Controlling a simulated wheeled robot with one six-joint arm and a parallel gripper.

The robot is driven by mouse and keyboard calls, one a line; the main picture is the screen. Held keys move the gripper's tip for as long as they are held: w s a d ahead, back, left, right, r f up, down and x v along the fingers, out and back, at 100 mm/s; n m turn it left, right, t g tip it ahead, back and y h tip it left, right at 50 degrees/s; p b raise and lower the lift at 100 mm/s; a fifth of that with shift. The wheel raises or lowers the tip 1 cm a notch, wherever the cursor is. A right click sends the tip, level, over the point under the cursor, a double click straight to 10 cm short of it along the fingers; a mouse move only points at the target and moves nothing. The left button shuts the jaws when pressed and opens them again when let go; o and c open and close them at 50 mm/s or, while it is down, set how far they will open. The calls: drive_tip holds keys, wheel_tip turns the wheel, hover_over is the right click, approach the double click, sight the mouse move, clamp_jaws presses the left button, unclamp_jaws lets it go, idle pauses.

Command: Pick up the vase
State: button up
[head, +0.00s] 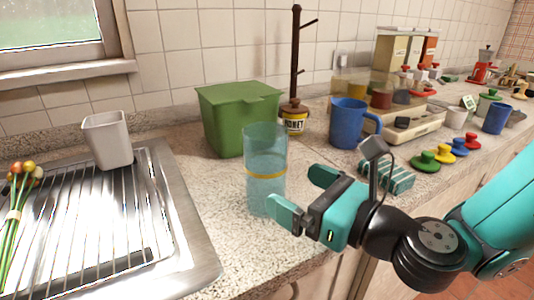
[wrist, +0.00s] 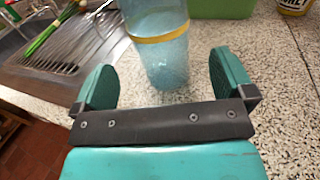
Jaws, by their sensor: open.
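The vase (head: 266,190) is a tall, clear blue glass cylinder with a yellow band, standing upright on the speckled counter to the right of the sink. It also shows in the wrist view (wrist: 160,62), ahead of my gripper and between the lines of its two fingers. My gripper (head: 300,196) is open and empty, just right of and in front of the vase in the head view. In the wrist view, the two teal fingers (wrist: 166,80) are spread apart. The vase's top is cut off in the wrist view.
A green lidded bin (head: 238,120) stands close behind the vase. A blue mug (head: 348,124) and a teal striped block (head: 397,179) are to the right. The sink drainer (head: 172,215) with a grey cup (head: 108,140) lies left. Some bare counter (head: 232,190) surrounds the vase.

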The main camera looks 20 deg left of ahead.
sight(282, 179)
drive_tip(key=shift+x, duration=0.95)
drive_tip(key=p+x, duration=0.2)
drive_tip(key=x, duration=0.2)
drive_tip(key=shift+a+r+p, duration=0.15)
drive_tip(key=shift+r+p, duration=0.1)
drive_tip(key=shift+p, duration=0.15)
drive_tip(key=shift+w+a+f, duration=0.2)
drive_tip(key=shift+w+a, duration=0.1)
drive_tip(key=shift+a, duration=0.2)
drive_tip(key=c, duration=1.1)
wheel_tip(282, 179, up, 20)
drive_tip(key=p, duration=0.8)
drive_tip(key=shift+d, duration=0.1)
